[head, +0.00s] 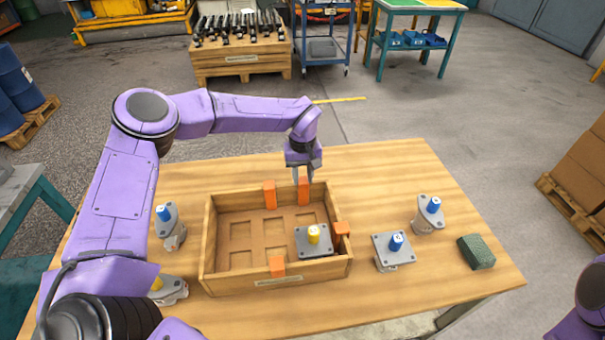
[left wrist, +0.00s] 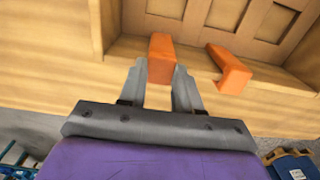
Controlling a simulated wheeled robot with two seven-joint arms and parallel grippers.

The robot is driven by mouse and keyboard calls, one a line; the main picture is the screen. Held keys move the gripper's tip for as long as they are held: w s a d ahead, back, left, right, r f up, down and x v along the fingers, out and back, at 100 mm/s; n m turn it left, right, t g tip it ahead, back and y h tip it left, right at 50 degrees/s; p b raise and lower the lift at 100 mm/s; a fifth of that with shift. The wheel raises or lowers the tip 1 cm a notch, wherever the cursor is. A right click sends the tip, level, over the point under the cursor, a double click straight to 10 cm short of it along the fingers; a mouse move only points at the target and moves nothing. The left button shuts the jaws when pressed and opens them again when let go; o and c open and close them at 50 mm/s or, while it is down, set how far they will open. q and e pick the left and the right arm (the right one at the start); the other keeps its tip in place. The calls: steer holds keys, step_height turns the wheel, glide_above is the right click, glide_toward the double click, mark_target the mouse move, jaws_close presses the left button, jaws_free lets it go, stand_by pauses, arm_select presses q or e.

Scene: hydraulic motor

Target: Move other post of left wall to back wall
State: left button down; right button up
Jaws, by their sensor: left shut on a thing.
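My left gripper (head: 304,175) is at the back wall of the wooden box (head: 210,240), pointing down. It is shut on an orange post (head: 304,191) at that wall, right of its middle. The left wrist view shows this post (left wrist: 161,58) between the two fingers. A second orange post (head: 269,195) stands on the back wall to its left; it also shows in the left wrist view (left wrist: 232,68). Another post (head: 342,230) is on the right wall and one (head: 277,267) on the front wall. The left wall shows no post. My right gripper is out of view.
A yellow-capped motor (head: 313,241) sits in the box's front right compartment. Blue-capped motors stand left (head: 168,226) and right (head: 394,252) of the box, with another (head: 429,214) farther right. A green sponge-like block (head: 476,252) lies near the right edge. The table behind the box is clear.

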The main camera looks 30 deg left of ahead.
arm_select(q)
steer(key=shift+f, duration=0.15)
steer(key=c, duration=0.7)
jaws_free()
